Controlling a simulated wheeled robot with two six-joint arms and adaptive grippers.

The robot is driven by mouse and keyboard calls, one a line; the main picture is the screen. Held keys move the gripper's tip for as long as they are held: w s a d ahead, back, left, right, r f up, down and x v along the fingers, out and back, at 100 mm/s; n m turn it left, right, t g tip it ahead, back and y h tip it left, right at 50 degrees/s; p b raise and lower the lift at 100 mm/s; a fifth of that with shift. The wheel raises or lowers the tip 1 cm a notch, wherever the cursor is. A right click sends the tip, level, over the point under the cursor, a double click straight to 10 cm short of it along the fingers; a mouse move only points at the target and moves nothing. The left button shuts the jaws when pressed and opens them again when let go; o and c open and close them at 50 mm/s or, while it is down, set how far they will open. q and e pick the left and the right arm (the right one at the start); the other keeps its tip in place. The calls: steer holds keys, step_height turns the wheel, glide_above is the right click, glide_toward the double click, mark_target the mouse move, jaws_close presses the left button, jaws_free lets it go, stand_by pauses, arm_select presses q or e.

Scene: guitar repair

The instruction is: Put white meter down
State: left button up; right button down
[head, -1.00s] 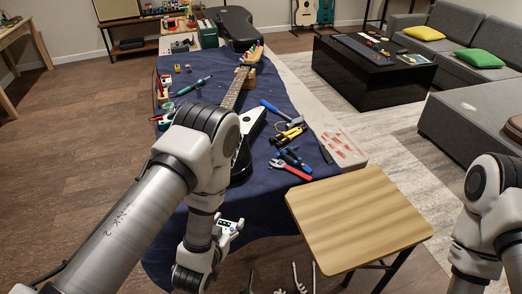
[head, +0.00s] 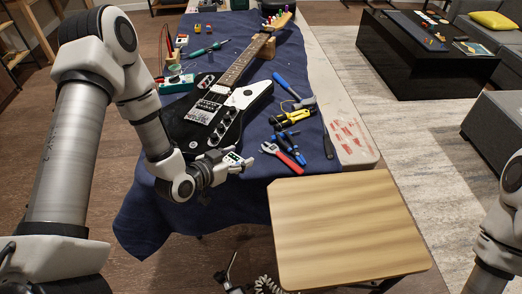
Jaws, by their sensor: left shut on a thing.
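The white meter (head: 232,158), small with a dark display, is in my left gripper (head: 240,165). The gripper is shut on it and partly hides it. It is over the near edge of the blue cloth on the workbench (head: 190,215), just below the body of the black-and-white guitar (head: 225,115). I cannot tell whether the meter touches the cloth. My right arm shows at the right edge, but its gripper is out of view.
A wooden-topped stool (head: 345,230) stands at the front right with a bare top.

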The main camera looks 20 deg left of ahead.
arm_select(q)
glide_above(267, 150)
steer(key=s, duration=0.3)
steer(key=shift+w+a+f+p, duration=0.15)
steer(key=shift+a+f+p, duration=0.15)
step_height(267, 150, down, 3)
steer(key=shift+w+f, duration=0.1)
steer(key=shift+f, duration=0.4)
steer(key=o, duration=1.3)
steer(key=shift+o, duration=0.2)
